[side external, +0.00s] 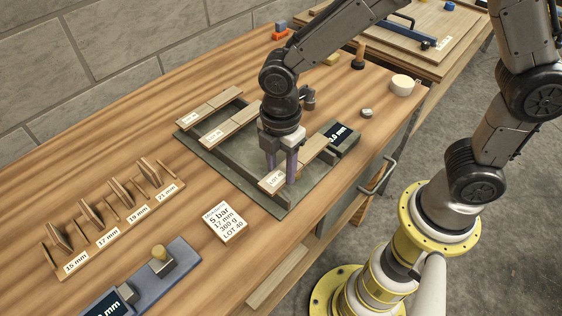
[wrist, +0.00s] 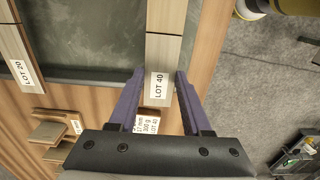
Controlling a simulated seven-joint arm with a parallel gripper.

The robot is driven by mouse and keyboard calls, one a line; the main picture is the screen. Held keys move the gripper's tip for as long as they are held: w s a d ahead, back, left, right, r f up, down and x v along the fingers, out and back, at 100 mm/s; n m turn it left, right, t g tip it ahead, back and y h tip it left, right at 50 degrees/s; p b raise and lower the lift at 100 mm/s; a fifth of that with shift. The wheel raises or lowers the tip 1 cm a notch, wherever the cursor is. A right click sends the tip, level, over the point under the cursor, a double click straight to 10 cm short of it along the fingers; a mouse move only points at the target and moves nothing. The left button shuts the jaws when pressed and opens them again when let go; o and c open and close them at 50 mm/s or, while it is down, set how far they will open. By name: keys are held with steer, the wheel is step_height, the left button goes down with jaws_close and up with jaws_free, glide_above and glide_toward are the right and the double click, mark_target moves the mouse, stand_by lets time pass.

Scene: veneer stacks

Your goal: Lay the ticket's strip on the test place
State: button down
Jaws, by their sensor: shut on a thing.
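The ticket (side external: 226,222) lies on the bench in front of the dark tray and reads 5 bar, 17 mm, 300 g, LOT 40. It also shows partly in the wrist view (wrist: 148,114). The pale wooden LOT 40 strip (side external: 313,149) lies along the right side of the tray, its label also readable in the wrist view (wrist: 160,84). My gripper (side external: 280,182) points down over the strip's labelled near end, shut on it with a finger on either side (wrist: 160,92). I cannot tell whether the strip is lifted. I cannot tell which spot is the test place.
Other labelled strips (side external: 222,127) lie on the left of the dark tray (side external: 243,187). A display box (side external: 342,137) stands at its right.

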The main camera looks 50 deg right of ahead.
steer(key=shift+f, duration=0.35)
stand_by(0.5)
steer(key=shift+c, duration=1.3)
jaws_free()
